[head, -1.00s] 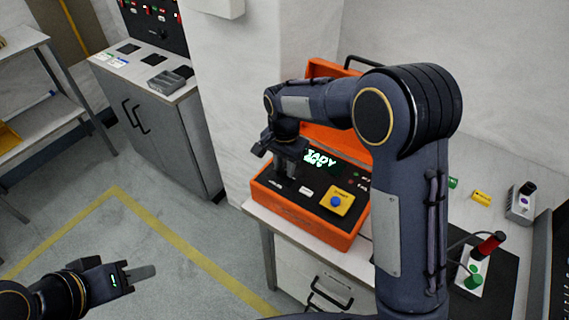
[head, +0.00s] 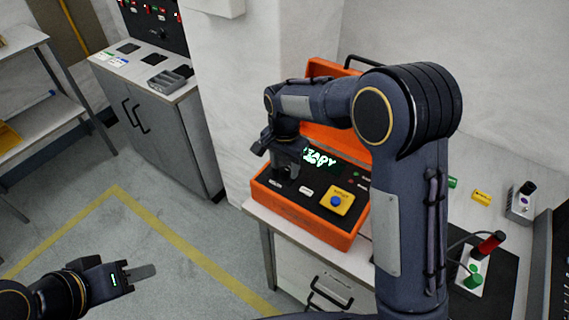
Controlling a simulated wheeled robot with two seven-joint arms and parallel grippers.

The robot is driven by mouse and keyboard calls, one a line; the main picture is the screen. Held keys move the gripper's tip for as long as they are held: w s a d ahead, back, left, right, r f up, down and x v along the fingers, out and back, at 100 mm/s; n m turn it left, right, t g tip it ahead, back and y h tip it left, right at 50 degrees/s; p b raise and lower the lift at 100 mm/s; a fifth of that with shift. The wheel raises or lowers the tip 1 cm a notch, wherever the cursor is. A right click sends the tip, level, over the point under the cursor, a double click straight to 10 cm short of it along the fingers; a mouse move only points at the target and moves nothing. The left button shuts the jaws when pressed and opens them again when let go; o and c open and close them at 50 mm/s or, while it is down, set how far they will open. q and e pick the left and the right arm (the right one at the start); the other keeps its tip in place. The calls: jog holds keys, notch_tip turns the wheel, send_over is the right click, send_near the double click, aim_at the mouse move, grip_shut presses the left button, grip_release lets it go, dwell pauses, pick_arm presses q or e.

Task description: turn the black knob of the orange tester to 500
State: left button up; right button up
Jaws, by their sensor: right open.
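The orange tester (head: 322,230) is an open case on the bench, with a black panel, a lit green display (head: 319,157) and a yellow block with a blue button (head: 336,201). My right gripper (head: 278,172) points down over the left part of the panel, its jaws open. The black knob cannot be made out; the gripper covers that part of the panel. My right arm also hides part of the case and the display's edge. My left gripper (head: 140,274) is at the lower left, over the floor, away from the tester; its jaw gap does not show clearly.
Right of my arm, the bench holds a yellow block (head: 482,197), a grey box with a black knob (head: 521,203) and a stand with red and green parts (head: 478,264). A grey cabinet (head: 165,130) stands behind at left. The floor between is clear.

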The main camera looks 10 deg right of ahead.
aim_at(286, 169)
notch_tip(286, 169, up, 8)
jog(key=shift+f, duration=0.15)
dwell(0.3)
jog(key=shift+s+d, duration=0.1)
jog(key=shift+d, duration=0.1)
jog(key=s+d+r+n+t+y, duration=0.25)
jog(key=s+d+r+y, duration=0.2)
jog(key=s+d, duration=0.65)
jog(key=s+f+n+t, duration=0.1)
jog(key=s+n, duration=0.1)
jog(key=s, duration=0.6)
jog(key=s+a+f+n+t, duration=0.1)
jog(key=s+n+t, duration=0.1)
jog(key=s, duration=0.6)
jog(key=shift+s+a+f+n+h, duration=0.15)
jog(key=shift+n+h, duration=0.2)
jog(key=shift+n, duration=0.2)
